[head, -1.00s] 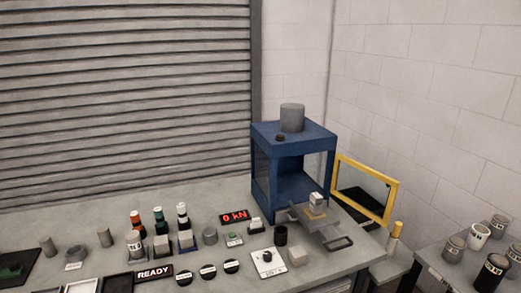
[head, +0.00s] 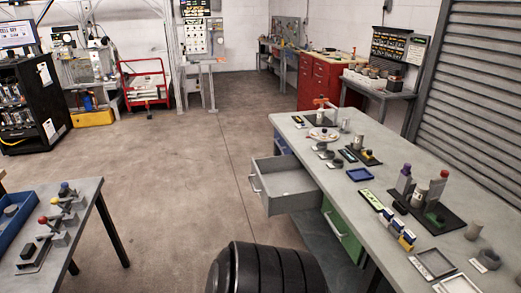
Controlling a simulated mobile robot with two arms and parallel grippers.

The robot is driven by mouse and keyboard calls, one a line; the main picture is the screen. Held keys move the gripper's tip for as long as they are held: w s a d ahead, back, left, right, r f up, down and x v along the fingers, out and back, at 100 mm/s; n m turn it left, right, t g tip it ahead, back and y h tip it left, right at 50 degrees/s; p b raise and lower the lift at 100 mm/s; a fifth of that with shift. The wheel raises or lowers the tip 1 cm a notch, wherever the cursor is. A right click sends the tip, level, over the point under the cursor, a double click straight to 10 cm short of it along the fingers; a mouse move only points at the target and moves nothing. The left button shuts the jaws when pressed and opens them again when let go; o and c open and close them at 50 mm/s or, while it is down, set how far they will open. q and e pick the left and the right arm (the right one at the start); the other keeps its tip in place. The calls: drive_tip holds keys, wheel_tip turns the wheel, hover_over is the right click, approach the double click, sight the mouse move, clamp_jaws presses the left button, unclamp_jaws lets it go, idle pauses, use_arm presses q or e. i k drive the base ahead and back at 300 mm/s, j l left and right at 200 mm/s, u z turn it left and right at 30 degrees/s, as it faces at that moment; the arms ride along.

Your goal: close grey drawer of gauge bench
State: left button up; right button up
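The grey drawer (head: 290,183) stands open in the head view. It sticks out to the left from under the long grey bench (head: 345,200). Its inside looks empty, and a pale bar handle (head: 255,184) sits on its front. A green drawer front (head: 341,232) lies nearer to me under the same bench and looks shut. A blue drawer front (head: 281,143) shows beyond the grey drawer. Neither of my grippers is in view.
A dark ribbed round object (head: 265,268) fills the bottom middle. A small table (head: 75,225) with lever devices and a blue tray stands at left. Open concrete floor (head: 185,160) lies between it and the bench. A red cabinet (head: 325,82) stands beyond.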

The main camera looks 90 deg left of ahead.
sight(272, 177)
drive_tip(key=u, duration=2.75)
drive_tip(key=i+j+z, duration=0.15)
drive_tip(key=z, duration=0.25)
drive_tip(key=i+j+z, duration=0.2)
drive_tip(key=z, duration=0.2)
drive_tip(key=i+j, duration=0.05)
drive_tip(key=i, duration=0.05)
